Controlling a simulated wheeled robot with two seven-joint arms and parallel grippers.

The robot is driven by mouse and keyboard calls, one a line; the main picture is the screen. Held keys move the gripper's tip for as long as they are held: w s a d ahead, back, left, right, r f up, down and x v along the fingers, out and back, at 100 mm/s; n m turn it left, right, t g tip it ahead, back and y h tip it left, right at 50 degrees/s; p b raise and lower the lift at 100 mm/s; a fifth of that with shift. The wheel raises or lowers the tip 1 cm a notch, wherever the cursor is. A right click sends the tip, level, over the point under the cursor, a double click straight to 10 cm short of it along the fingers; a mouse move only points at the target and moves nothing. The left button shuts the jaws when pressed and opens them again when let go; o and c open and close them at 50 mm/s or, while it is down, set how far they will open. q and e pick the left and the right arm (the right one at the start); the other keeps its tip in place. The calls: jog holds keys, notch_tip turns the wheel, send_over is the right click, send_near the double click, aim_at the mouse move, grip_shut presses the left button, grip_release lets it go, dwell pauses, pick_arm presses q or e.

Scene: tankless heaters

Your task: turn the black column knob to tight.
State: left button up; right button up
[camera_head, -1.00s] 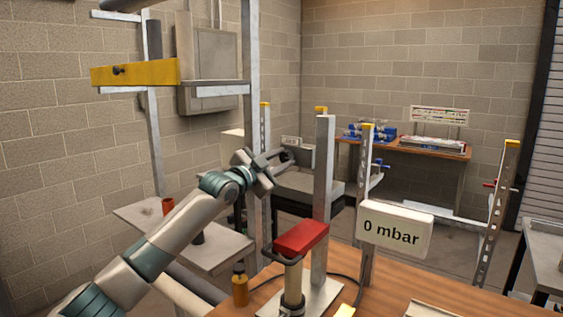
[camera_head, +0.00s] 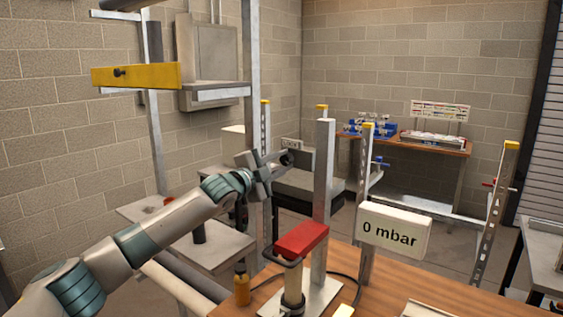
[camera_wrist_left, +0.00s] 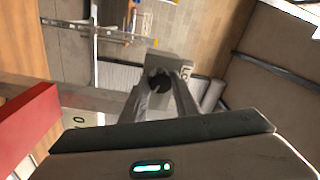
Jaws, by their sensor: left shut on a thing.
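The black column knob (camera_wrist_left: 160,82) shows as a dark round piece between the fingertips in the left wrist view. In the head view it is mostly hidden by my fingers. My left gripper (camera_head: 284,158) is shut on the knob, near the upright grey metal column (camera_head: 325,200). In the left wrist view my left gripper's fingers (camera_wrist_left: 163,86) run up to the knob from both sides. A small white label (camera_head: 291,143) sits just behind the fingertips; its letters are only partly readable in the left wrist view. My right gripper is not in view.
A pump with a red top (camera_head: 301,239) stands on the wooden table (camera_head: 440,302) below the gripper. A white display (camera_head: 394,230) reads 0 mbar. A yellow bar (camera_head: 136,75) hangs on a frame at upper left. Perforated posts stand around.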

pick_arm(q)
jog(key=o, duration=1.1)
jog(key=shift+c, duration=0.2)
jog(key=shift+s, duration=0.1)
jog(key=shift+s+a+f+b, duration=0.15)
jog(key=shift+s+a+b, duration=0.15)
jog(key=shift+s, duration=0.05)
jog(key=b+v, duration=0.5)
jog(key=v, duration=1.1)
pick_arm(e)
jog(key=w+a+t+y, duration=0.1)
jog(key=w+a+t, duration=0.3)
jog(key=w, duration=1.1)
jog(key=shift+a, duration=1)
pick_arm(q)
jog(key=shift+s+a, duration=0.1)
jog(key=shift+a, duration=0.05)
